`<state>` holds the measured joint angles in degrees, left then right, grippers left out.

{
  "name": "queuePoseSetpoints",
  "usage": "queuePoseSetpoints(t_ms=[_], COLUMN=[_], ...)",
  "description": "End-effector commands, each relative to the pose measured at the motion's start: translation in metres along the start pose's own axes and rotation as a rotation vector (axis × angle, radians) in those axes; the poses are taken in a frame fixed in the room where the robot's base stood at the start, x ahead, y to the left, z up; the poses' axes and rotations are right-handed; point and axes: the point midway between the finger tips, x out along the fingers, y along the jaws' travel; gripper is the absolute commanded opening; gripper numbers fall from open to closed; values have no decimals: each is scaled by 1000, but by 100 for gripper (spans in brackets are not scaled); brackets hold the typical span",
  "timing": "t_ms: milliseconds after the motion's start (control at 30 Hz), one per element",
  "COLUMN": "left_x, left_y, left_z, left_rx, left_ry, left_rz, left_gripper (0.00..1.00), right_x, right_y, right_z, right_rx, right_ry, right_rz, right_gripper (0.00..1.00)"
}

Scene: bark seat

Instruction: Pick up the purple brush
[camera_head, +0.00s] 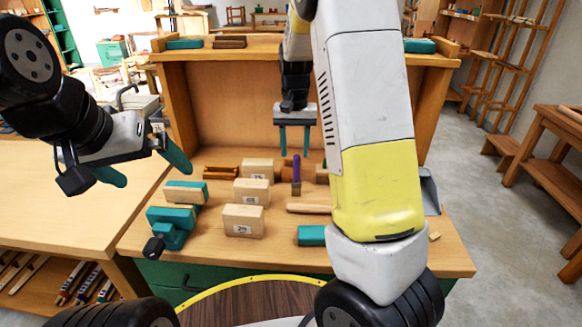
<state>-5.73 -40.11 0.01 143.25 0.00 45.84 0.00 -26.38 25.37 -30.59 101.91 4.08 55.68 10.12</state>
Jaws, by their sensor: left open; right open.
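The purple brush (297,170) stands upright among wooden blocks on the workbench, near the middle of the bench top. My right gripper (295,150) hangs above and around the height of the brush's top, with its teal fingers pointing down and apart. Nothing shows between its fingers except possibly the brush's tip behind or below; the exact depth gap is hard to tell. My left gripper (150,172) is open and empty at the left, over the bench's left edge, with its teal fingers apart.
Wooden blocks (243,220) stand left of the brush. A teal tool (172,228) sits at the bench's front left. A wooden rolling-pin-like piece (309,208) and a teal block (311,236) lie in front. The bench's upright back panel (225,100) rises behind. My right arm hides the bench's right part.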

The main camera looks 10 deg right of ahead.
Motion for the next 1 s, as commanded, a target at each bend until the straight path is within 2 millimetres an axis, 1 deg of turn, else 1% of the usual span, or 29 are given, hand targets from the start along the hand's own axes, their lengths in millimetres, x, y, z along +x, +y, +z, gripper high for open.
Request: queuePoseSetpoints(t_ms=[33, 267, 400, 500, 600, 800, 833, 867, 900, 967, 1000], left_x=[0, 0, 0, 0, 0, 0, 0, 0, 0, 0, 0], left_y=[0, 0, 0, 0, 0, 0, 0, 0, 0, 0, 0], left_z=[0, 0, 0, 0, 0, 0, 0, 0, 0, 0, 0], left_rx=[0, 0, 0, 0, 0, 0, 0, 0, 0, 0, 0], left_ry=[0, 0, 0, 0, 0, 0, 0, 0, 0, 0, 0], left_rz=[0, 0, 0, 0, 0, 0, 0, 0, 0, 0, 0], left_gripper=[100, 100, 100, 100, 100, 100, 100, 100, 100, 100, 100], right_x=[6, 32, 55, 67, 72, 72, 72, 72, 72, 72, 72], right_y=[0, 3, 8, 7, 7, 6, 6, 6, 6, 6, 6], right_z=[1, 2, 3, 2, 2, 2, 2, 2, 2, 2, 2], right_rx=[1, 1, 1, 1, 0, 0, 0, 0, 0, 0, 0], right_ry=[-3, -3, -3, -2, -1, 0, 0, 0, 0, 0, 0], right_rz=[1, 1, 2, 1, 0, -1, -1, -1, -1, -1, -1], right_gripper=[45, 45, 45, 45, 45, 45, 43, 37, 29, 17, 9])
